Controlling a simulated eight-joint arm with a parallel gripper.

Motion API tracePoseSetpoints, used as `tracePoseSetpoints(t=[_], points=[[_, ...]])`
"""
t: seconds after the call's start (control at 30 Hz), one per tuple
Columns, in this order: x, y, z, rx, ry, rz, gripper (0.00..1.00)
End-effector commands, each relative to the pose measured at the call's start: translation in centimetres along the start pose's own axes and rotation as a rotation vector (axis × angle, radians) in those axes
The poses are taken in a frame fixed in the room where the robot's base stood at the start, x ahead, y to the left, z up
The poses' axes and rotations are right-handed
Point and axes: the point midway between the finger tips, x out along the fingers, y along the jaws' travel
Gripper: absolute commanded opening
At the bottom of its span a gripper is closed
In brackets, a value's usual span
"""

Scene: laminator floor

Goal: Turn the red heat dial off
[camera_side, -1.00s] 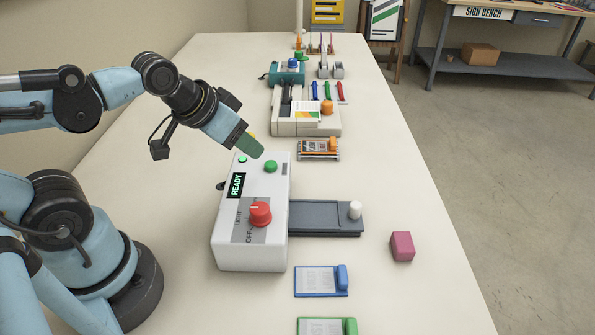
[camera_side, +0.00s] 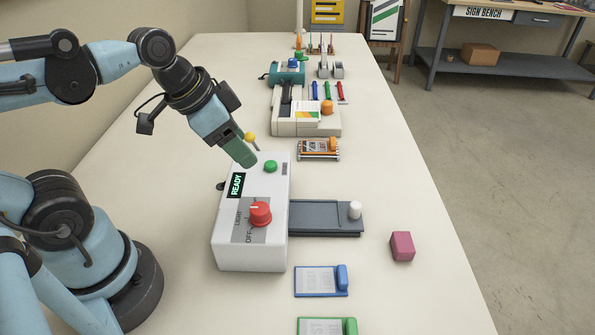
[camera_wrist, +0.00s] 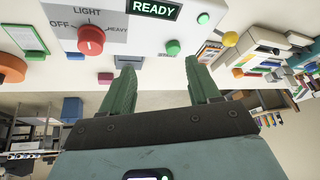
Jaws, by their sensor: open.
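The red heat dial (camera_side: 260,214) is on the top of the white laminator (camera_side: 224,242), near its front end. It also shows in the wrist view (camera_wrist: 91,40), with the labels OFF, LIGHT and HEAVY around it; its white mark points toward LIGHT. A READY display (camera_side: 237,185) is lit green beside a green button (camera_side: 270,166). My gripper (camera_side: 245,157) is above the laminator's far end, apart from the dial. In the wrist view my gripper (camera_wrist: 163,92) has its two green fingers apart with nothing between them.
A grey tray (camera_side: 310,220) with a white knob (camera_side: 355,210) sticks out right of the laminator. A magenta block (camera_side: 402,246) and a blue clipboard (camera_side: 318,281) lie nearby. An orange-clipped item (camera_side: 318,149) and other machines stand farther back.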

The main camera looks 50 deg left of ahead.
Motion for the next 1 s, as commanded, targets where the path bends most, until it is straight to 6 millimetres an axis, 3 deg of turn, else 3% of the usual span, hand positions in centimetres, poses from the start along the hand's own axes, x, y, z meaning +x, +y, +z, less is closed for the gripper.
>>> tracePoseSetpoints(t=[0.2,0.47,0.67,1.0], points=[[-3.7,3.0,0.5,0.375,-0.069,0.206,0.61],[-6.2,4.9,0.8,0.609,-0.059,0.344,0.61],[-5.2,5.3,1.0,0.627,-0.057,0.352,0.61],[-0.9,6.7,1.7,0.626,-0.057,0.35,0.61]])
